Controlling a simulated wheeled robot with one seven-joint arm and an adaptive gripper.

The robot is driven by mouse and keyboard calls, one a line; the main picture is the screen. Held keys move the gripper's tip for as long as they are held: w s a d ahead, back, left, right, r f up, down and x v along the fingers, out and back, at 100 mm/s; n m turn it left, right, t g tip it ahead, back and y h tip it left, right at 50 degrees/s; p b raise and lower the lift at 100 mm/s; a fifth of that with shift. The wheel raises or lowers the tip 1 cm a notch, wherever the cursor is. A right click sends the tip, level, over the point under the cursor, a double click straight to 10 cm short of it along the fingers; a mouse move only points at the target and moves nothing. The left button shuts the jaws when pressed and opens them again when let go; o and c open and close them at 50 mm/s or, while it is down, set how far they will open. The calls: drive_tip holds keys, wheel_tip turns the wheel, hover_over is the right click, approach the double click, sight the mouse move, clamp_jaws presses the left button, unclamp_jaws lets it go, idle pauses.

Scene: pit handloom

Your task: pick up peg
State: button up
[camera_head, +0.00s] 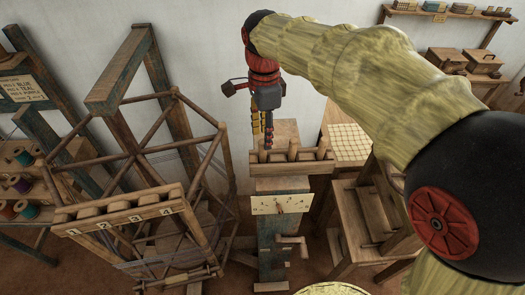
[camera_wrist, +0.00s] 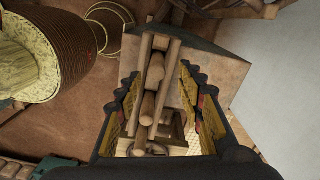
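Several brown wooden pegs (camera_wrist: 155,72) stand in a row in a narrow wooden rack (camera_head: 318,167) on top of a post stand. One peg (camera_head: 292,149) shows upright in the head view; others are partly hidden by my gripper or the rack rail. My gripper (camera_head: 264,138) points down over the rack's left end, its fingertips close to the rack. In the wrist view my gripper (camera_wrist: 160,82) is open, with its yellow-padded fingers on either side of the row. A peg (camera_wrist: 148,108) lies between the fingers in that view; I see no finger closed on it.
A board with spools (camera_head: 20,185) is at far left. A grid-topped table (camera_head: 350,142) and a stepped wooden stand (camera_head: 362,215) are at the right. A plate (camera_head: 282,204) fronts the rack's post.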

sight(263, 150)
drive_tip(key=shift+s+a+f+p, duration=0.15)
drive_tip(key=shift+f+p, duration=0.1)
drive_tip(key=shift+f, duration=1.35)
drive_tip(key=shift+s+a+f+p, duration=0.1)
drive_tip(key=shift+f+p, duration=0.15)
drive_tip(key=shift+f, duration=1.3)
drive_tip(key=shift+c, duration=0.9)
drive_tip(key=c, duration=0.8)
clamp_jaws()
